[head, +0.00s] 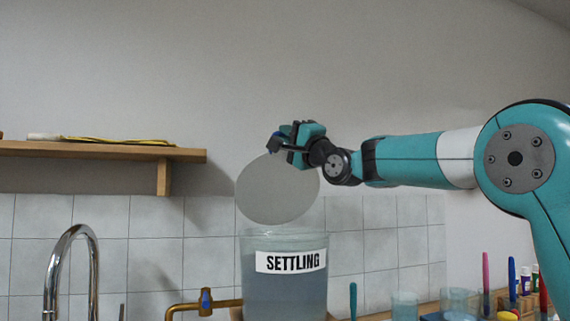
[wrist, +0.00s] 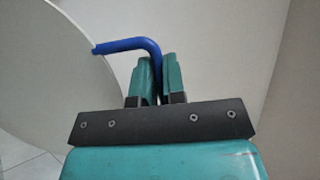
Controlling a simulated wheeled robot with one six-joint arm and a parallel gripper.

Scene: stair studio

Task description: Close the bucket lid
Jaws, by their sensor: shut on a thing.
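The bucket (head: 285,291) is a clear tub of bluish liquid with a white "SETTLING" label, standing at the lower middle of the head view. Its lid (head: 277,192) is a pale round disc, tilted steeply up above the bucket's rim. The lid also fills the left of the wrist view (wrist: 50,70). A blue bent handle (wrist: 128,45) reaches from the lid to my gripper. My gripper (head: 281,143) is at the lid's upper edge, and its teal fingers (wrist: 157,72) are shut on the blue handle. Whether the lid touches the bucket's rim is unclear.
A wooden shelf (head: 100,152) with a yellow item is on the wall at left. A chrome faucet (head: 72,240) and a brass tap (head: 205,302) stand left of the bucket. Beakers (head: 404,305), brushes and small bottles stand at lower right. The wall above is clear.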

